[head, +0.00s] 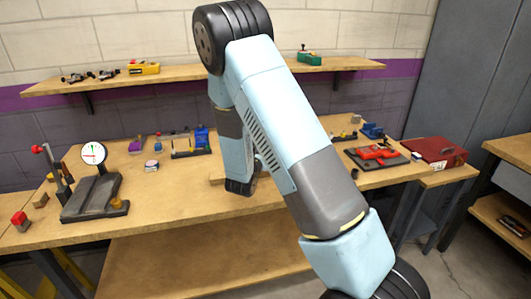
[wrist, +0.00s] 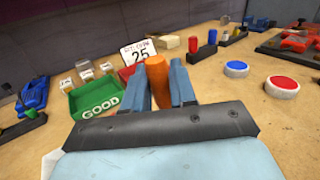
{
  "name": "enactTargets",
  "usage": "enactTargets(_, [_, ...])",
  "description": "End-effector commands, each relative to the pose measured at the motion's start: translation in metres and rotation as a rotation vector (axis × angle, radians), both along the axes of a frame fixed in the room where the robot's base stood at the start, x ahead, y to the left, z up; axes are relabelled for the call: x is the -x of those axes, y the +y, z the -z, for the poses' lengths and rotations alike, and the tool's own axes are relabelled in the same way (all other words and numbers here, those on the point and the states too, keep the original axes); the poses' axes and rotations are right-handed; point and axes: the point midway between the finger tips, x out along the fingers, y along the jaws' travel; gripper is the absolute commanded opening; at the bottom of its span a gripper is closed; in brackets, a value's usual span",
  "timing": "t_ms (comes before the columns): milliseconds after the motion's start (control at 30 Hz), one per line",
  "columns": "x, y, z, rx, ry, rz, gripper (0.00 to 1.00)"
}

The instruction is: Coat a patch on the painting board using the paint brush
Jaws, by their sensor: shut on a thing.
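My gripper (wrist: 159,88) shows in the wrist view with its two blue-grey fingers closed on an orange-brown handle (wrist: 158,76). I take this handle to be the paint brush; its bristles are out of sight. In the head view the arm hides the gripper and the brush. I cannot make out the painting board for sure in either view. A small piece of bare wood (head: 217,180) shows beside my wrist in the head view, mostly covered by the arm.
Blue (wrist: 236,69) and red (wrist: 282,84) buttons are on the right. A dial gauge stand (head: 94,190) is at the bench's left, a red case (head: 434,152) at its right.

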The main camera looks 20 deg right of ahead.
Motion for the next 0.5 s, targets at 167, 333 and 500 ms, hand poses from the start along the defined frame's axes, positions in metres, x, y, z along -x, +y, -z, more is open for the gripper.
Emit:
enactTargets(167, [-0.014, 0.000, -0.001, -0.001, -0.003, 0.000, 0.00])
enactTargets(333, [-0.024, 0.000, -0.001, 0.001, -0.001, 0.000, 0.00])
enactTargets(500, [-0.029, 0.000, -0.001, 0.001, -0.001, 0.000, 0.00])
